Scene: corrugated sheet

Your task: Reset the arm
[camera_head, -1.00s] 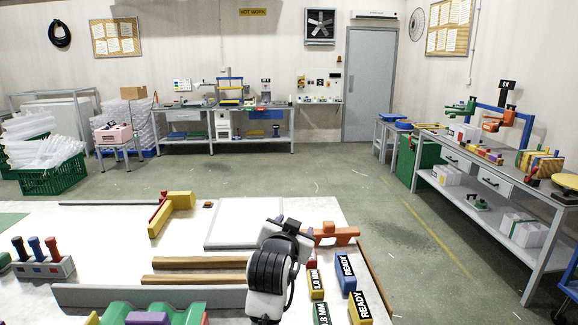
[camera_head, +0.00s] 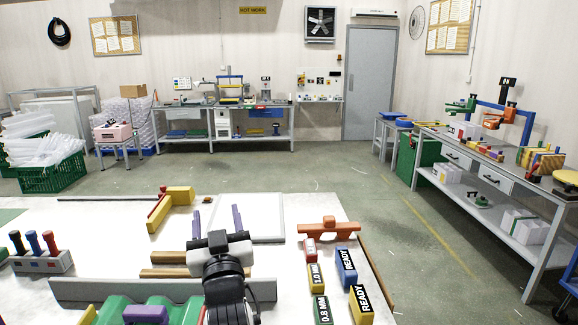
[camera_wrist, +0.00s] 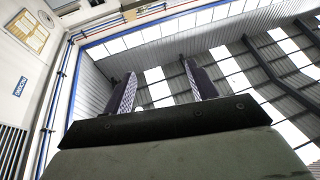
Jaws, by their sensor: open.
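My gripper (camera_head: 216,221) stands over the middle of the white worktable (camera_head: 335,212) in the head view, in front of the pale flat panel. Its two purple fingers point up and stand well apart, with nothing between them. In the wrist view my gripper (camera_wrist: 160,92) is also open and empty, and behind it are the roof beams and skylights. My arm hides part of the wooden strips and the table behind it.
Around my arm lie a grey bar (camera_head: 120,290), a green corrugated piece (camera_head: 180,312), an orange handled tool (camera_head: 329,227), labelled blocks (camera_head: 346,266) and a yellow angled block (camera_head: 172,208). A rack of coloured handles (camera_head: 42,260) stands at left. Open floor lies beyond the table.

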